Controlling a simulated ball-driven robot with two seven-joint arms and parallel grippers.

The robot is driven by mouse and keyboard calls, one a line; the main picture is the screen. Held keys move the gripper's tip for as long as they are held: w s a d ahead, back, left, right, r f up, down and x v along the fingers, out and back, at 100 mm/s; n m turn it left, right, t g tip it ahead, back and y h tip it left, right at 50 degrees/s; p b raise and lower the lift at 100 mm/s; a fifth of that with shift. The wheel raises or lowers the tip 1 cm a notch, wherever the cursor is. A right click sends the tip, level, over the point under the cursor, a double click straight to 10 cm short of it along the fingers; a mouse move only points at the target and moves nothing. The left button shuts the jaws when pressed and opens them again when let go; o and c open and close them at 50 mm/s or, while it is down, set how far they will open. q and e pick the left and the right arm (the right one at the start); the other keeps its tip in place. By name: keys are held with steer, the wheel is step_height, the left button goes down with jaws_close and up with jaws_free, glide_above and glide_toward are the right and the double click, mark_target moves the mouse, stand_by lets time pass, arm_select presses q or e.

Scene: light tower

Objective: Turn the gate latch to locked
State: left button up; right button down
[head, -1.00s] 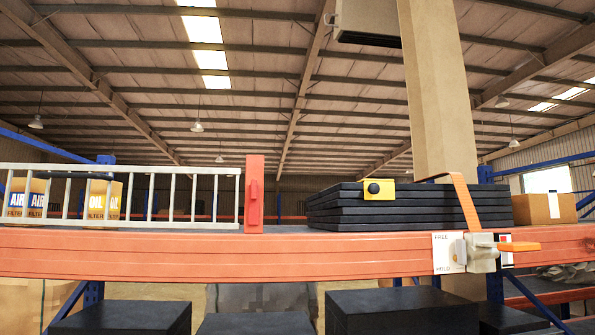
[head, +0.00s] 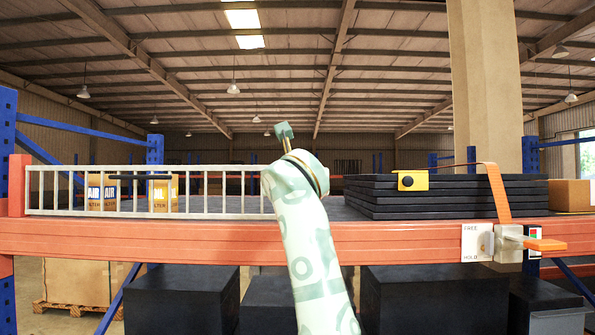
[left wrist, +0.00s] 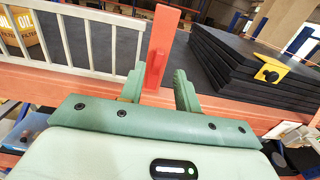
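The pale railing gate (head: 215,190) lies along the shelf's front edge; it also shows in the left wrist view (left wrist: 95,40). At its right end, in the left wrist view, stands a red post (left wrist: 165,30) with a red latch handle (left wrist: 154,68) on its face, roughly upright. In the head view my left arm hides this post and latch. My left gripper (left wrist: 158,88) is open, one finger on each side of the latch handle; I cannot tell whether they touch it. In the head view the left hand (head: 290,160) is in front of the gate's right end. My right gripper is not in view.
An orange beam (head: 400,240) runs across the front. Black stacked sheets (head: 450,195) lie right of the post. A strap buckle (head: 510,243) with an orange lever sits beside a FREE/HOLD plate (head: 472,243).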

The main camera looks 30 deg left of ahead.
arm_select(q)
steer(key=p+x, duration=0.2)
steer(key=x, duration=0.4)
steer(key=shift+w+a, duration=0.15)
steer(key=shift+a, duration=0.05)
steer(key=shift+f, duration=0.1)
jaws_close()
